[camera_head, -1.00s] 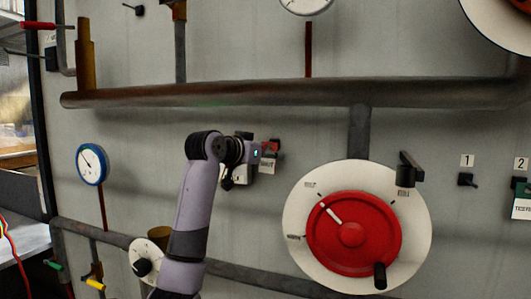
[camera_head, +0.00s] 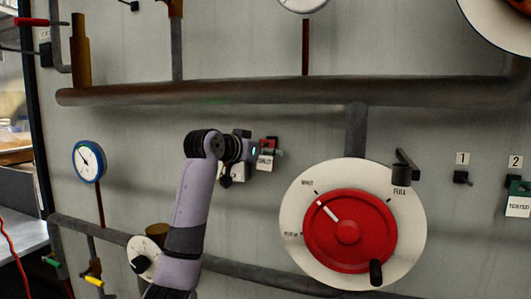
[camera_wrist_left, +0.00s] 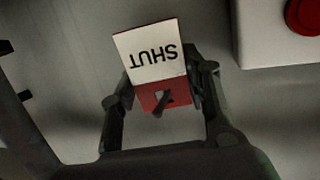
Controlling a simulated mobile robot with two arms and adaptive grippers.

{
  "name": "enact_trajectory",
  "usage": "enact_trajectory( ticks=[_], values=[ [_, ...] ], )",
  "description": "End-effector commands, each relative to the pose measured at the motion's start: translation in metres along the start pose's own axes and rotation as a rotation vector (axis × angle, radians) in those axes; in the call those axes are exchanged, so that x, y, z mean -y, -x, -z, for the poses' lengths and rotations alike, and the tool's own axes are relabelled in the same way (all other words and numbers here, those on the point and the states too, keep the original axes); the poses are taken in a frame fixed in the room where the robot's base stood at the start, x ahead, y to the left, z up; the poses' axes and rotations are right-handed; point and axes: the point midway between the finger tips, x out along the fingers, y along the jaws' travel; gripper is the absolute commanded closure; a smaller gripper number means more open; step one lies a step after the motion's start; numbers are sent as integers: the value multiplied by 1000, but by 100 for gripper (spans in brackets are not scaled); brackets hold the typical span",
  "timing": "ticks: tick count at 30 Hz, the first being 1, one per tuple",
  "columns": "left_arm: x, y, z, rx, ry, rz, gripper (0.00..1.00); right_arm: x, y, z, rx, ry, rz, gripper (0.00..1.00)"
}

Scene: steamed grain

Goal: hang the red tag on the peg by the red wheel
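The red tag (camera_head: 265,162) has a red top and a white lower part reading SHUT. It also shows in the left wrist view (camera_wrist_left: 152,55), upside down, with its red end between my fingers. My left gripper (camera_head: 272,150) seems shut on it, a finger at each side (camera_wrist_left: 163,95). A dark stub shows at the tag's hole; I cannot tell whether it passes through. The red wheel (camera_head: 348,232) sits on a white dial, right of and below the tag. A small dark peg (camera_head: 461,177) under label 1 is right of the wheel. My right gripper is not in view.
A green-topped tag (camera_head: 519,200) hangs under label 2. A black fitting (camera_head: 402,172) stands out at the dial's upper right. A thick pipe (camera_head: 290,92) runs above. A white box (camera_wrist_left: 275,35) with a red button is close to my left gripper.

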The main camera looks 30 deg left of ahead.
Motion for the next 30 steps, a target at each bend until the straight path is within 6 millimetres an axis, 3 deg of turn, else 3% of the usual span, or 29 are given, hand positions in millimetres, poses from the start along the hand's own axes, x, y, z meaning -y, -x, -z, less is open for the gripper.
enact_trajectory(
  ticks=[9,20,23,30],
  values=[
    [0,0,0,0,0,0,35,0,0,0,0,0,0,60],
    [1,5,0,-1,0,1,35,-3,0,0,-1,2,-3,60],
    [1,18,1,-2,-1,2,35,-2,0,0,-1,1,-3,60],
    [1,69,0,-3,-3,3,35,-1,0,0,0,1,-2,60]
  ],
)
